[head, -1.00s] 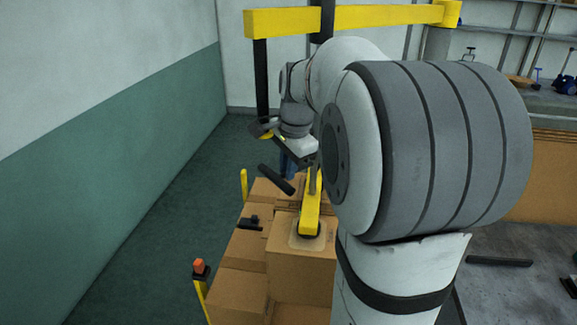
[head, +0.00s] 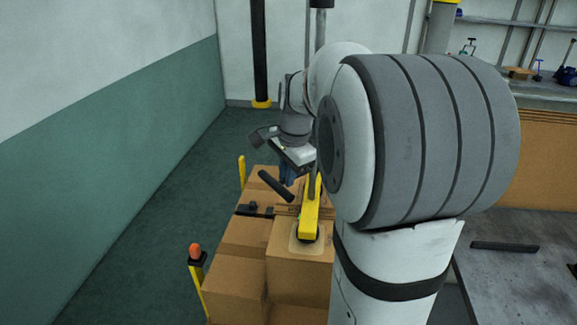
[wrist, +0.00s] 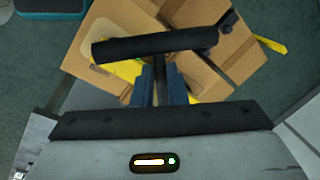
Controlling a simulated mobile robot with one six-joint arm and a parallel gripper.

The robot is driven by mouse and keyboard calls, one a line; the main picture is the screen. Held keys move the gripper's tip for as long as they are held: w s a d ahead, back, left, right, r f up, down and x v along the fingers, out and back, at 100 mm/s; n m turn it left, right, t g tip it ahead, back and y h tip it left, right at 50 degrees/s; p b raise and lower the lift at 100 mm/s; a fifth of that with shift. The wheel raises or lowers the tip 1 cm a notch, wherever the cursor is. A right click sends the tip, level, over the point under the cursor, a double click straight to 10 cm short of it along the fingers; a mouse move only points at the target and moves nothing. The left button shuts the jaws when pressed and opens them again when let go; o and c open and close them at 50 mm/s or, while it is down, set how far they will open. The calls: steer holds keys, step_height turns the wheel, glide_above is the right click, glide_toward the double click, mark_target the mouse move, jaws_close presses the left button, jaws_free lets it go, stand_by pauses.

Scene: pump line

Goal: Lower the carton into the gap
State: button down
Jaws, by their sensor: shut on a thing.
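The carton (head: 298,278) is a brown box at the front of a group of cartons in the head view. A round pad at the end of a yellow lifter arm (head: 310,215) sits on its top. My gripper (head: 288,172) is just behind the lifter, above the cartons. In the wrist view its blue fingers (wrist: 161,90) are shut on the stem of a black bar handle (wrist: 155,44). The carton appears upright. Its underside and the gap are hidden, so I cannot tell how deep it sits.
Other cartons (head: 232,287) stand close on the left. A yellow post with an orange lamp (head: 195,250) stands at their left front, and a shorter yellow post (head: 242,172) behind. A black column (head: 260,50) hangs or stands at the back. Green floor on the left is clear.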

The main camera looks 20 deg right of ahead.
steer(key=shift+f, duration=0.95)
steer(key=shift+r, duration=0.1)
steer(key=c, duration=1.5)
jaws_free()
steer(key=shift+r, duration=0.1)
steer(key=shift+o, duration=0.2)
step_height(320, 180, up, 8)
steer(key=s, duration=0.1)
steer(key=shift+s+d+f+b, duration=0.15)
steer(key=shift+s+f+b, duration=0.1)
steer(key=shift+b, duration=0.1)
